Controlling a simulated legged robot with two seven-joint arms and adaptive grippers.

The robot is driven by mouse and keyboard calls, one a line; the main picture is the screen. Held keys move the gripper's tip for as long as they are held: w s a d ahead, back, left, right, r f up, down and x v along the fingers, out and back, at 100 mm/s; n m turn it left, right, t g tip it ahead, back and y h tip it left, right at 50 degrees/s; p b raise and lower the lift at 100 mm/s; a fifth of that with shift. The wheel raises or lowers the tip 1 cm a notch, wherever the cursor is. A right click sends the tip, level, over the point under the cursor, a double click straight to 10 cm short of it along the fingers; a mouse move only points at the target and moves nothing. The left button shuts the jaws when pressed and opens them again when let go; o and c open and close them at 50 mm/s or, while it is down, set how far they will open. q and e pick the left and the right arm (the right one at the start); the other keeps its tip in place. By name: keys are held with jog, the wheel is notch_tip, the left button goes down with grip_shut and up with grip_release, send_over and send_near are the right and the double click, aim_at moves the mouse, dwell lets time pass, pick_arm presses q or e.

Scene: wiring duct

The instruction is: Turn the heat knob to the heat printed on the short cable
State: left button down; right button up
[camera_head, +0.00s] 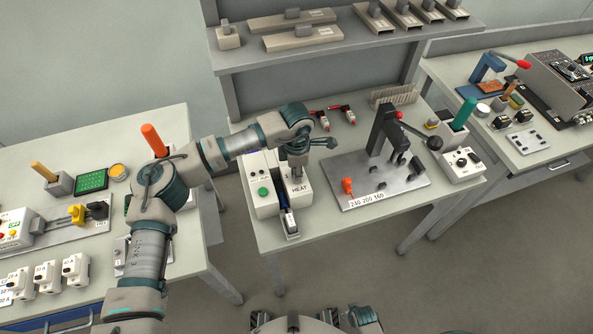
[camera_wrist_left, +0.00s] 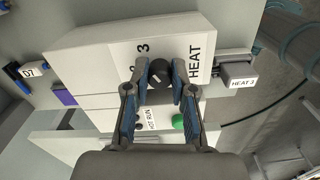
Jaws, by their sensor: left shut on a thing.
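The white heater box (camera_head: 264,202) stands on the middle table, with HEAT printed near its front edge. Its dark heat knob (camera_wrist_left: 160,72) sits on the top face; a printed 3 is beside it in the wrist view. My left gripper (camera_head: 297,174) is over the box, and in the wrist view its fingertips (camera_wrist_left: 160,78) are closed on the knob from both sides. The knob's pointer is too small to read. A grey block with a label reading HEAT 3 (camera_wrist_left: 241,82) sticks out at the box's front; it also shows in the head view (camera_head: 292,230). My right gripper is not identifiable.
A green button (camera_head: 262,191) is on the box beside the knob. A press with a black lever (camera_head: 388,140) and a plate marked 240 200 160 (camera_head: 367,199) stand to the right. Red-tipped tools (camera_head: 340,110) lie behind.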

pick_arm(q)
jog(key=shift+w+r, duration=0.15)
jog(key=shift+r, duration=0.05)
jog(key=c, duration=1)
grip_release()
jog(key=shift+f, duration=0.15)
notch_tip(320, 180, up, 12)
jog(key=shift+f, duration=0.1)
